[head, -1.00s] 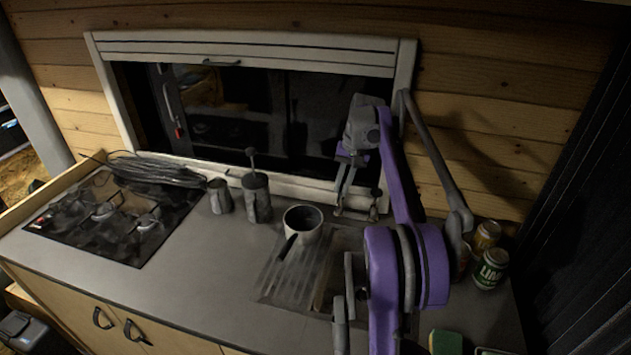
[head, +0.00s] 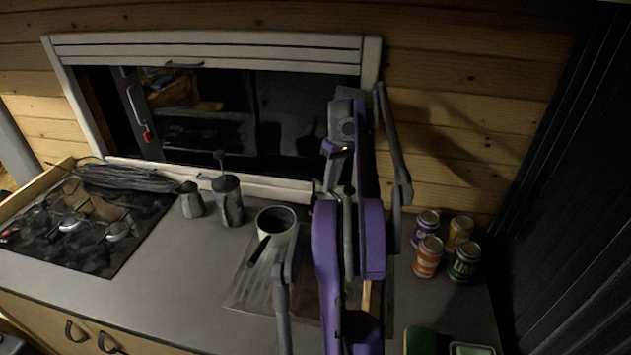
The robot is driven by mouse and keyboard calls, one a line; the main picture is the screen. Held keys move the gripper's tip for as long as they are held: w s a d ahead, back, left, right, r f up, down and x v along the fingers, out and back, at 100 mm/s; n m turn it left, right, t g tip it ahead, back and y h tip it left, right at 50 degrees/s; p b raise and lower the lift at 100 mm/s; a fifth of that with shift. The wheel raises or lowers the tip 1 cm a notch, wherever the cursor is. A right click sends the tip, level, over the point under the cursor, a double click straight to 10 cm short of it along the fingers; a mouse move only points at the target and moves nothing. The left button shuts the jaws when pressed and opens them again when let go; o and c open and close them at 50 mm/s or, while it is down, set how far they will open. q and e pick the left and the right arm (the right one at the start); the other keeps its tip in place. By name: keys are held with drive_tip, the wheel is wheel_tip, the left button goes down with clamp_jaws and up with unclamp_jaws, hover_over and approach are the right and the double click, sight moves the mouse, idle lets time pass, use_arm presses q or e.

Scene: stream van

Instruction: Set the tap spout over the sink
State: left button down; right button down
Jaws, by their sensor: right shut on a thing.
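My right gripper (head: 333,168) is at the back of the counter, in front of the window's right end. It is shut at the tap, but my purple arm and its links hide most of the tap and the grip. A small dark knob, probably the tap's, shows beside the fingers. The spout's direction cannot be made out. The sink is nearly all hidden behind my arm; a narrow pale strip of its edge (head: 367,297) shows to the right of the arm. The grooved drainboard (head: 245,285) lies left of the sink. My left gripper is not in view.
A pan (head: 277,222) stands on the drainboard's back part. A moka pot (head: 190,199) and a French press (head: 228,201) stand left of it, near the hob (head: 75,235) and a cable coil (head: 125,177). Several cans (head: 427,256) stand on the right; a green sponge (head: 422,341) lies in front.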

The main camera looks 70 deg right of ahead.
idle(0.5)
drive_tip(key=c, duration=0.9)
unclamp_jaws()
drive_tip(key=shift+d, duration=0.1)
drive_tip(key=shift+o, duration=0.2)
wheel_tip(320, 180, up, 7)
drive_tip(key=d, duration=0.1)
drive_tip(key=shift+s+r+p, duration=0.2)
drive_tip(key=shift+s+p, duration=0.1)
drive_tip(key=shift+s, duration=0.1)
